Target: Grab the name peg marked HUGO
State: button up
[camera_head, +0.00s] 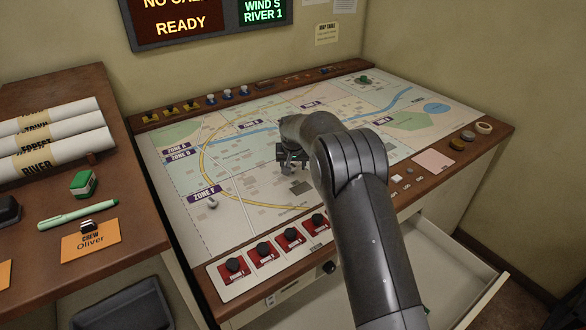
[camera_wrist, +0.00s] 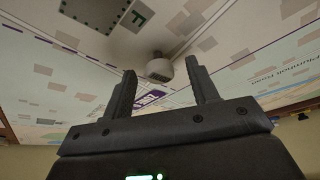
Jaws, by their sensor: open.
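No lettering reading HUGO is legible in either view. A small grey-white peg (camera_head: 212,202) stands on the map below the ZONE F label. In the wrist view a pale, rounded peg (camera_wrist: 160,69) with a small dark marking shows beyond the fingertips, roughly in line with the gap; I cannot read its marking. Several small white pieces (camera_head: 395,197) sit along the front right wooden rim, their labels too small to read. My gripper (camera_head: 292,160) is over the middle of the map; in the wrist view its fingers (camera_wrist: 160,85) are apart with nothing held.
The map table (camera_head: 225,228) has red panels with black knobs (camera_head: 234,267) along its front. A drawer (camera_head: 475,285) stands open below. The left desk (camera_head: 40,88) holds rolled maps, a green pen (camera_head: 77,215) and a CREW Oliver card (camera_head: 91,240).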

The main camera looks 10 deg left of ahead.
jog(key=shift+c, duration=0.4)
jog(key=c, duration=1)
jog(key=shift+o, duration=0.2)
jog(key=shift+r, duration=0.1)
